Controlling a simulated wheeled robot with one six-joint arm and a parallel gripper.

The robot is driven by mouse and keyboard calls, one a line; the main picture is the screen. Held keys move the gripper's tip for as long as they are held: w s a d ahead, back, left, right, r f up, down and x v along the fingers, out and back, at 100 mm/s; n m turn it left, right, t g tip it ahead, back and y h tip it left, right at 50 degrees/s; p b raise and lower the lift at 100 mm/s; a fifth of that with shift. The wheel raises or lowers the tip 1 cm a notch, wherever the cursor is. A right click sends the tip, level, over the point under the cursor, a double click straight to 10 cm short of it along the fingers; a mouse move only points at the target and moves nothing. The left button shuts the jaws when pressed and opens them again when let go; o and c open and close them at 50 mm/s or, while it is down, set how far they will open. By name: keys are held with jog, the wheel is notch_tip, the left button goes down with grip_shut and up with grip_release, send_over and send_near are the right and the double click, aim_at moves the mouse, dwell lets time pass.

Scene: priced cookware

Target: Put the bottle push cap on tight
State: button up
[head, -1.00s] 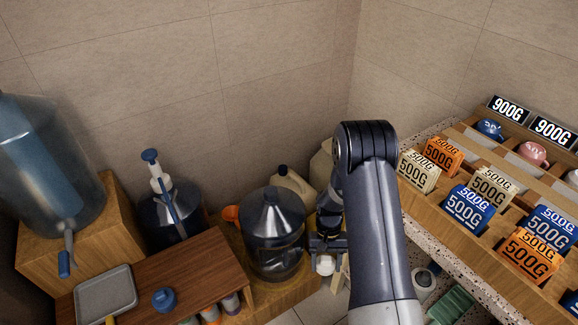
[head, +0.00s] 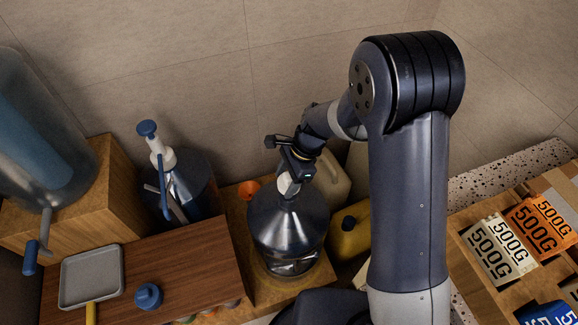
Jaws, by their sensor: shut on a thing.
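The bottle (head: 287,228) is a large clear jug standing upright at the middle of the head view, with a narrow neck on top. My gripper (head: 295,168) is directly over the neck, its fingers pointing down. It is shut on a small white push cap (head: 287,185), which is at the mouth of the bottle. I cannot tell whether the cap is seated on the neck or just above it, because the fingers partly cover it.
A blue-topped pump bottle (head: 180,185) stands to the left. A wooden board (head: 190,262) carries a grey pan (head: 90,277) and a blue knob-like piece (head: 148,296). A yellow jug (head: 350,233) stands close on the right, and price cards (head: 500,247) are farther right.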

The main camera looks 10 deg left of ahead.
aim_at(282, 196)
jog(key=shift+a, duration=0.1)
jog(key=shift+r, duration=0.1)
dwell(0.3)
jog(key=shift+f+b, duration=1.45)
jog(key=shift+f, duration=0.9)
jog(key=shift+f, duration=0.75)
dwell(0.4)
jog(key=o, duration=1.1)
jog(key=shift+c, duration=0.2)
jog(key=shift+r, duration=0.2)
jog(key=shift+r+p, duration=3.05)
jog(key=shift+r, duration=0.8)
